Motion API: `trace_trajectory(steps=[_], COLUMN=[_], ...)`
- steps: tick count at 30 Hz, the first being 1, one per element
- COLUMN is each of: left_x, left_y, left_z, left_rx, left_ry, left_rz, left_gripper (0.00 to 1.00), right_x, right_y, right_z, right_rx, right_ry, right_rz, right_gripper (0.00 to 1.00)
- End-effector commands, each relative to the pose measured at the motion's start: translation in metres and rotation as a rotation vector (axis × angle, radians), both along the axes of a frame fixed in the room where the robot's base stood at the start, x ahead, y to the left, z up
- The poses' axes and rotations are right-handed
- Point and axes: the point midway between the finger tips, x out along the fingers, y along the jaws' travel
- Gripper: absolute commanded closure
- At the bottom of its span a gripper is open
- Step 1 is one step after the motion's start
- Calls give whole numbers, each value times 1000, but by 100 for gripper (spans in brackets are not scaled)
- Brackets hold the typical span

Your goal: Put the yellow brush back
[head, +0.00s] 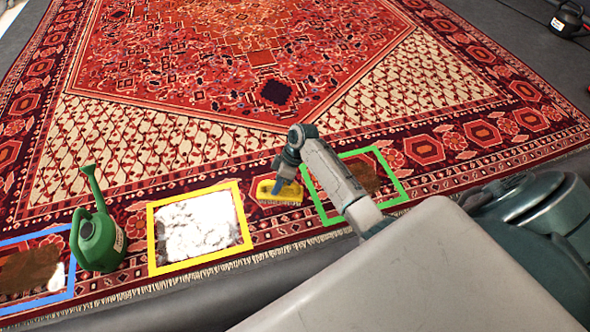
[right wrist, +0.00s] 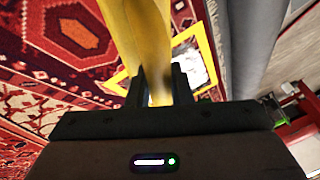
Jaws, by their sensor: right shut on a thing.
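The yellow brush (head: 287,194) is on or just above the patterned rug, between the yellow and green frames in the head view; I cannot tell if it touches the rug. My right gripper (head: 283,184) is shut on it from above. In the right wrist view the yellow handle (right wrist: 148,45) passes between the fingers of my right gripper (right wrist: 160,82) and fills the upper middle. My left gripper is in neither view.
The yellow frame (head: 152,243) surrounds white foam (head: 197,228). The green frame (head: 390,168) surrounds a brown stain (head: 365,176), partly hidden by my arm. A green watering can (head: 98,240) stands beside the blue frame (head: 70,275), which also holds brown stain. A dark can (head: 566,20) is far right.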

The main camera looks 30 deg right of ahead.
Motion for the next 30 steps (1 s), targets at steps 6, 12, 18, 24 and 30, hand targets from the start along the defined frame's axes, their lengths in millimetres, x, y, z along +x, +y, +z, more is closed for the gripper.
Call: trace_trajectory(steps=[6,12,18,24,30], left_x=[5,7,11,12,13], left_y=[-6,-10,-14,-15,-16], left_z=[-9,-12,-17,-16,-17], left_rx=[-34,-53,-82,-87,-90], left_ry=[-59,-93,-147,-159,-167], left_rz=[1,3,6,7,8], left_gripper=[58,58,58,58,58], right_x=[-1,-1,0,0,-1], right_y=[1,1,1,0,1], right_z=[-43,-62,-90,-93,-96], right_rx=[3,3,2,1,1], right_ry=[6,3,2,0,2], right_rz=[1,1,0,1,1], right_gripper=[100,100,100,100,100])
